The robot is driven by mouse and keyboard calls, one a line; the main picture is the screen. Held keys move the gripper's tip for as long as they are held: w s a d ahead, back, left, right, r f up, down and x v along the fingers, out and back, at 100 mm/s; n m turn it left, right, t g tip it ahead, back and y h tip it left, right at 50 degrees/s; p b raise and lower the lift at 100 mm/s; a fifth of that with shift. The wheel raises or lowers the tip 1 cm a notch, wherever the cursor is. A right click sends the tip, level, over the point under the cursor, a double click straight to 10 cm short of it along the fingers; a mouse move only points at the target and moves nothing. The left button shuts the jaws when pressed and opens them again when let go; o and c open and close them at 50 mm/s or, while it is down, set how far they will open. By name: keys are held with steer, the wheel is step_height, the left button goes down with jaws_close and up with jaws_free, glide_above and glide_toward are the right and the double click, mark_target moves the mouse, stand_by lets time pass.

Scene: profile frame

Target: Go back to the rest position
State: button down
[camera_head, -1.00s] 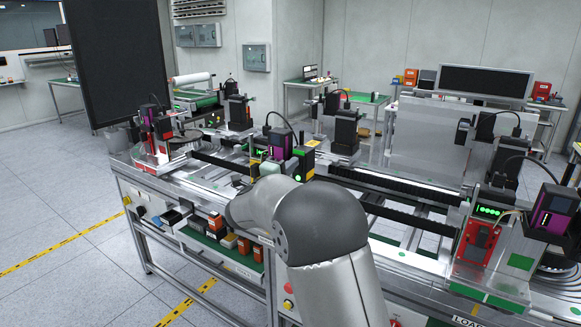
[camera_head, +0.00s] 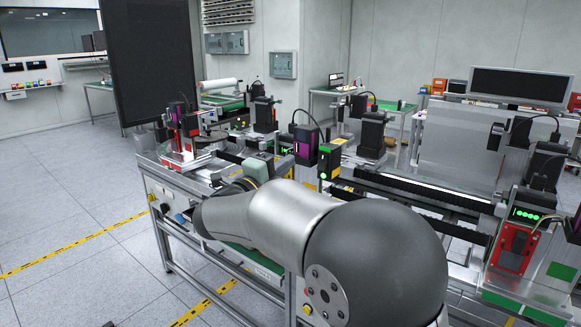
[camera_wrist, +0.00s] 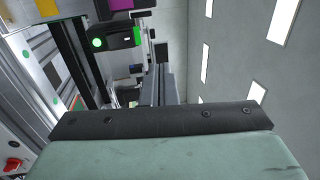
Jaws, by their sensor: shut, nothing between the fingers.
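My gripper (camera_head: 262,167) shows in the head view as a small grey-green body beyond my grey arm, over the left part of the machine bench (camera_head: 160,172). My arm hides much of it, and its fingertips do not show there. In the wrist view my gripper (camera_wrist: 160,122) fills the bottom as a pale green body with a dark screwed bar across it. It is shut and nothing is seen held in it.
A purple-and-black unit (camera_head: 305,145) and a unit with a green light (camera_head: 324,164) stand close to my gripper. Dark rails (camera_head: 420,190) run right towards a red device (camera_head: 512,250). A tall black panel (camera_head: 152,60) stands at the left. The floor (camera_head: 70,200) left of the bench is open.

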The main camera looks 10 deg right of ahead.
steer(key=s+a+f+n+g+y, duration=0.1)
steer(key=s+f+n+y, duration=0.4)
steer(key=n+y, duration=0.4)
steer(key=s+a+f+n+g+y, duration=0.1)
steer(key=s+f+n+y, duration=0.2)
steer(key=f+n+y, duration=0.6)
steer(key=s+d+f+n+g+h, duration=0.1)
steer(key=s+d+f+n+g, duration=0.2)
steer(key=s, duration=0.6)
steer(key=s+d+f+n+g+h, duration=0.1)
steer(key=s+d+f+n+g, duration=0.2)
steer(key=s, duration=0.6)
steer(key=s+d+f+n+g+h, duration=0.2)
steer(key=s+f+g, duration=0.3)
steer(key=s, duration=0.4)
steer(key=shift+s+d+f+n+g+p, duration=0.25)
steer(key=shift+d+n+g+p, duration=0.25)
steer(key=shift+d, duration=0.35)
steer(key=shift+w, duration=0.1)
